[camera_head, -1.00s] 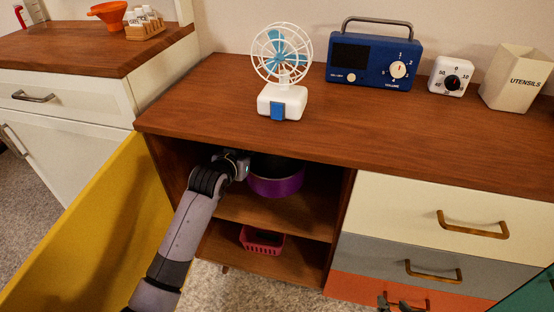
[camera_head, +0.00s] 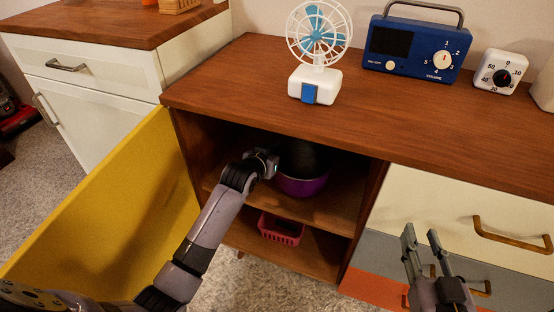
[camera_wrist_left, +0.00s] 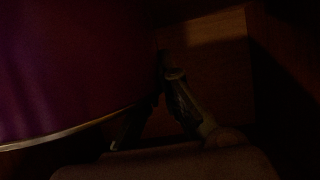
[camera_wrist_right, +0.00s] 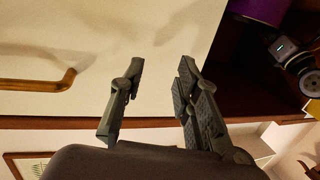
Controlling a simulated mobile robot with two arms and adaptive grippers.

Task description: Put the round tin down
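The round tin (camera_head: 303,187) is purple outside and dark on top. It is inside the open cupboard, at the upper shelf; whether its base touches the shelf cannot be made out. My left gripper (camera_head: 266,163) is at the tin's left side, its fingers mostly hidden in the head view. In the dark left wrist view the tin (camera_wrist_left: 60,75) fills the left, and the fingertips (camera_wrist_left: 163,78) close together at its edge, seemingly pinching its wall. My right gripper (camera_head: 421,232) is open and empty before the drawers; its spread fingers show in the right wrist view (camera_wrist_right: 160,80).
The upper shelf (camera_head: 225,180) has some room left of the tin. A pink basket (camera_head: 281,229) is on the lower level. The yellow door (camera_head: 110,205) stands open at left. A fan (camera_head: 318,50), blue radio (camera_head: 417,48) and timer (camera_head: 499,72) stand on the cabinet top (camera_head: 260,95).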

